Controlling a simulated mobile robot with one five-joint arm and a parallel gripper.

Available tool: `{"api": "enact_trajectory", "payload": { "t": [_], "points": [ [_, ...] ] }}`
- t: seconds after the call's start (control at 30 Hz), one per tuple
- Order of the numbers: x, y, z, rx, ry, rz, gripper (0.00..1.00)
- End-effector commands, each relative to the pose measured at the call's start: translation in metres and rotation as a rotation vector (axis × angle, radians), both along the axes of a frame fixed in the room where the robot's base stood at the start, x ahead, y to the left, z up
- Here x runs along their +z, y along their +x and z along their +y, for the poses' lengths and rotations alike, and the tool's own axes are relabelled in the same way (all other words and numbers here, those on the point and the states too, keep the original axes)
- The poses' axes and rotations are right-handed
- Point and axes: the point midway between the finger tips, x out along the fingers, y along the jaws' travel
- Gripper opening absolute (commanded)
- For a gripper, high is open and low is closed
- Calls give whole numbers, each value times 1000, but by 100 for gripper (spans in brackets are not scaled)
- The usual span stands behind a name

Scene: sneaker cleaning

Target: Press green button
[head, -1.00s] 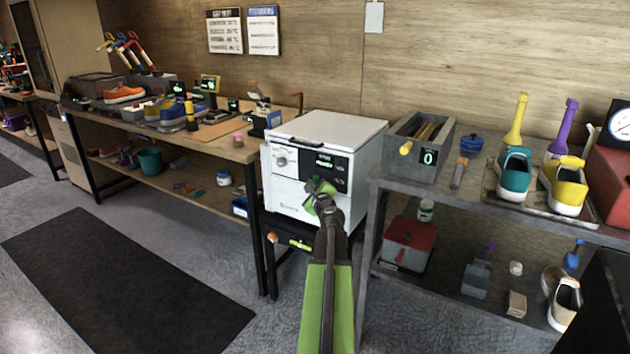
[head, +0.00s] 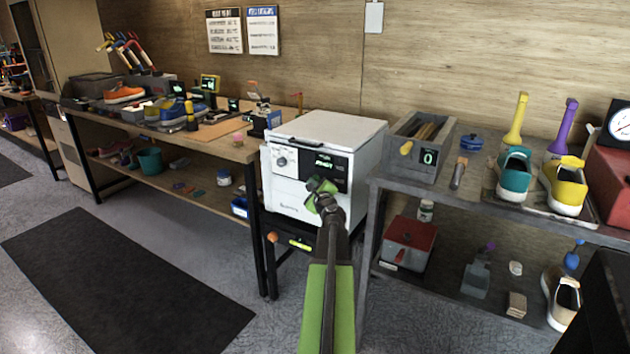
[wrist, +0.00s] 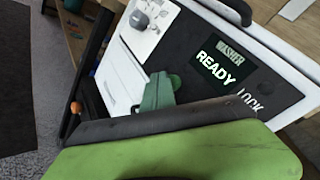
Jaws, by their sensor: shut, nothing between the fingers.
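The white washer (head: 322,160) stands between the two benches, and its black control panel (wrist: 190,48) faces me. Its lit display (wrist: 213,66) reads READY, with the word LOCK on the panel below and to the right. My gripper (head: 321,195) is shut and empty at the front of the panel, below the display. In the wrist view my green fingers (wrist: 156,93) lie over the panel. A rounded green patch (wrist: 175,82) shows right beside their tip and looks like the green button, partly hidden. I cannot tell whether the fingers touch it.
A grey shelf bench (head: 386,176) close on the right holds a box of tools (head: 420,146) and teal and yellow sneakers. The wooden bench (head: 226,150) on the left is crowded with shoes and tools. Open floor with a dark mat (head: 120,285) lies at the left front.

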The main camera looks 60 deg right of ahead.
Motion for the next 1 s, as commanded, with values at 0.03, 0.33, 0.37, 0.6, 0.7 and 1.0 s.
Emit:
{"api": "enact_trajectory", "payload": {
  "t": [0.03, 0.33, 0.37, 0.6, 0.7, 1.0],
  "points": [
    [0, 0, -1, 0, 0, 0, 0],
    [0, 0, -5, 0, 0, 0, 0],
    [0, 0, -5, 0, 0, 0, 0],
    [0, 0, -8, 0, 0, 0, 0],
    [0, 0, -9, 0, 0, 0, 0],
    [0, 0, -9, 0, 0, 0, 0]
  ]
}}
